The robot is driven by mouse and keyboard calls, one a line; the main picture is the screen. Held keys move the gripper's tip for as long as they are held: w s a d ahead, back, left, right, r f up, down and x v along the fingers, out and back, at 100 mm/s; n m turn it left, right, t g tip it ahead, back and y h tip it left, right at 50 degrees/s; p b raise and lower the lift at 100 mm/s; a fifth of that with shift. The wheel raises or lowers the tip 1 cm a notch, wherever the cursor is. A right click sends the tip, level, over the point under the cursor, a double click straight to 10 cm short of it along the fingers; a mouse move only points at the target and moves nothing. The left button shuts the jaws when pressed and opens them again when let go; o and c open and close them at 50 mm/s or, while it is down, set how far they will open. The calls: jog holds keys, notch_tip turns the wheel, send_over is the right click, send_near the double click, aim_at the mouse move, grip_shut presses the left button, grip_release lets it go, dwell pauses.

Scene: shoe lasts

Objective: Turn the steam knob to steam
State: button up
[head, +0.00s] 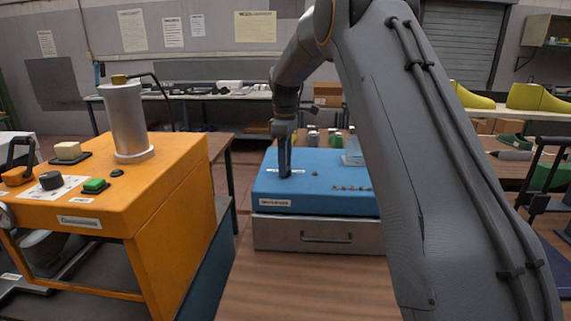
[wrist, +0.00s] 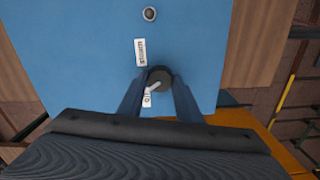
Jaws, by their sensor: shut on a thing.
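The steam knob (wrist: 160,74) is a dark round knob with a white pointer, on the top of a blue box (head: 320,163). In the wrist view the pointer slants down-left, toward a small white label (wrist: 147,100) that seems to read 0. A longer white label (wrist: 140,52), too small to read surely, lies up-left of the knob. My gripper (wrist: 159,86) is shut on the knob, one finger on each side. In the head view my gripper (head: 285,174) points straight down at the box's left part and hides the knob.
A small round fitting (wrist: 149,14) sits on the blue top beyond the knob. The blue box stands on a grey drawer unit (head: 280,233). An orange machine (head: 170,190) with a silver cylinder (head: 127,120) and a black knob (head: 51,180) stands at left. Bare wooden tabletop lies in front.

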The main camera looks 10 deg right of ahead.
jog(key=m, duration=0.4)
jog(key=shift+m, duration=0.3)
jog(key=m, duration=0.3)
jog(key=shift+m, duration=0.3)
jog(key=m, duration=0.3)
jog(key=shift+m, duration=2.2)
jog(key=o, duration=1)
jog(key=shift+o, duration=0.2)
jog(key=shift+r+b, duration=0.95)
jog(key=shift+r, duration=3)
